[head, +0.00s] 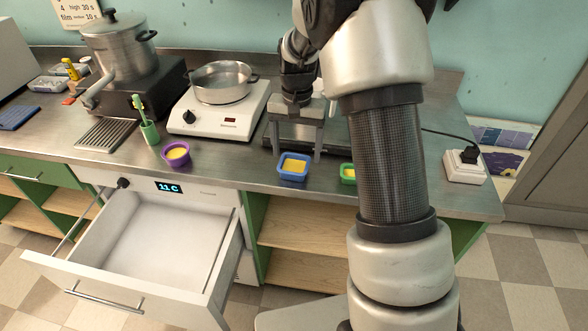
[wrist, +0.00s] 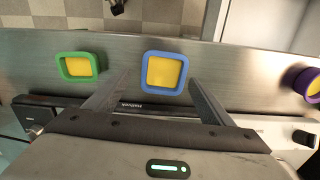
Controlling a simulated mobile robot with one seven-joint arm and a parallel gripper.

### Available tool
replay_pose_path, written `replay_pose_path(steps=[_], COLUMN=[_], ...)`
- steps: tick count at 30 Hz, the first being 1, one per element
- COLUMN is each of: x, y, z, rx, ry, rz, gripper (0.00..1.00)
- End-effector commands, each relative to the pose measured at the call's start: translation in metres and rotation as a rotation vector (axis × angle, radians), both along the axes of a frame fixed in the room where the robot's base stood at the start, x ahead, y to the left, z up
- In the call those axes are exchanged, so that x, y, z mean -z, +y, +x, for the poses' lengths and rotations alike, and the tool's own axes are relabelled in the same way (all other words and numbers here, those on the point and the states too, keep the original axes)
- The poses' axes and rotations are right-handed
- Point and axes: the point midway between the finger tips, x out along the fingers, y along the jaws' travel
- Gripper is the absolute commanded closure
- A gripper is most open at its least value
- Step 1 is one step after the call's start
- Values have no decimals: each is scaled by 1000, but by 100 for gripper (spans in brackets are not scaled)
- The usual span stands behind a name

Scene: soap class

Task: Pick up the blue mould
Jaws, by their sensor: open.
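The blue mould (head: 293,166) is a small square mould with a yellow filling, on the steel counter (head: 240,175) near its front edge. In the wrist view the blue mould (wrist: 165,72) shows at the centre, ahead of and between the two fingers. My gripper (head: 296,150) is open and empty, just behind and above the blue mould in the head view. In the wrist view my gripper (wrist: 153,88) has its fingers spread on either side of the mould's near edge. I cannot tell the exact height of the fingertips above the counter.
A green mould (head: 348,174) is partly hidden behind my arm; the wrist view shows the green mould (wrist: 80,67) whole. A purple round mould (head: 176,155) stands further left. A hot plate with a pan (head: 222,82) is behind. An open drawer (head: 150,240) juts out below the counter.

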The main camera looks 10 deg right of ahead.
Motion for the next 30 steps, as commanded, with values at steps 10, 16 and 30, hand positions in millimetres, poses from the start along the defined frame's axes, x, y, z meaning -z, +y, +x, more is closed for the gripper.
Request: replay_pose_path(steps=[10,16,30], x=[46,50,49], y=[6,6,6], z=[4,5,5], rx=[0,0,0], ry=[3,0,0], rz=[0,0,0], gripper=[24,24,60])
